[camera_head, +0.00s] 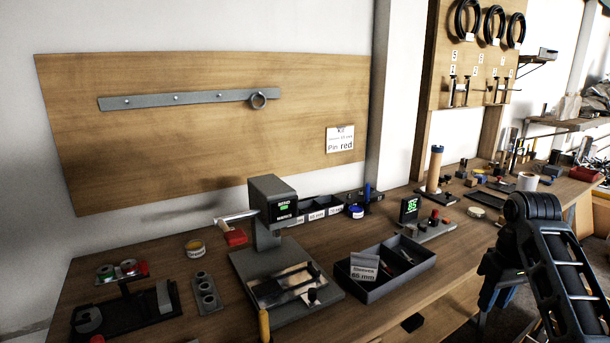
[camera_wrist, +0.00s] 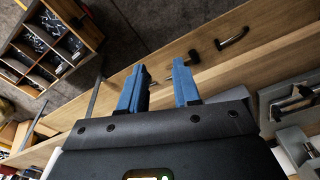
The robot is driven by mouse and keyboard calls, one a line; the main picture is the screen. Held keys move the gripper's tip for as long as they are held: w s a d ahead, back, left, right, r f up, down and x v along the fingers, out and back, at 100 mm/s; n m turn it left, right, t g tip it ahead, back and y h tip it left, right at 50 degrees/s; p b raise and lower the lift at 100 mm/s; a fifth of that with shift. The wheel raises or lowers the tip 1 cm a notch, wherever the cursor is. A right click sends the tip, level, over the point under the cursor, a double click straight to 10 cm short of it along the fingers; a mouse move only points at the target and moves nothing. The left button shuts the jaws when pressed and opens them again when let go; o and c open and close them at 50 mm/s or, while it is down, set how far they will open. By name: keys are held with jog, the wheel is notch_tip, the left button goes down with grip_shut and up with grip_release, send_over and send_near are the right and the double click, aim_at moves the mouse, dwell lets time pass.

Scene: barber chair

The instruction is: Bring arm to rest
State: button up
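My gripper (camera_wrist: 160,72) shows in the wrist view with its two blue fingers apart and nothing between them. Beyond the fingers are a wooden bench front and dark floor. In the head view my arm is at the right, folded downward in front of the bench, and part of my gripper (camera_head: 492,290) shows low beside it. The fingertips are hard to make out there. It touches nothing that I can see.
The wooden workbench (camera_head: 205,262) carries a grey press (camera_head: 272,200), a black divided tray (camera_head: 400,283) with a "Sleeves" card, and several small parts. In the wrist view, a compartment box (camera_wrist: 92,38) stands at the upper left and dark handles (camera_wrist: 232,38) are on the bench front.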

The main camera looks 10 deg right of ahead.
jog(key=s+a+f+t, duration=0.2)
jog(key=s+a+f, duration=0.2)
jog(key=a+f, duration=0.5)
jog(key=s+a+f+t, duration=0.3)
jog(key=s+a+f, duration=0.1)
jog(key=a+f, duration=0.4)
jog(key=s+a+f+t, duration=0.2)
jog(key=s+a, duration=0.3)
jog(key=s, duration=0.2)
jog(key=s+a+r+m+t, duration=0.1)
jog(key=s+a+r, duration=0.15)
jog(key=s, duration=0.55)
jog(key=s+r+n+t, duration=0.1)
jog(key=s+r+t, duration=0.5)
jog(key=s+r, duration=1.3)
jog(key=shift+a, duration=0.4)
jog(key=shift+s+r, duration=0.1)
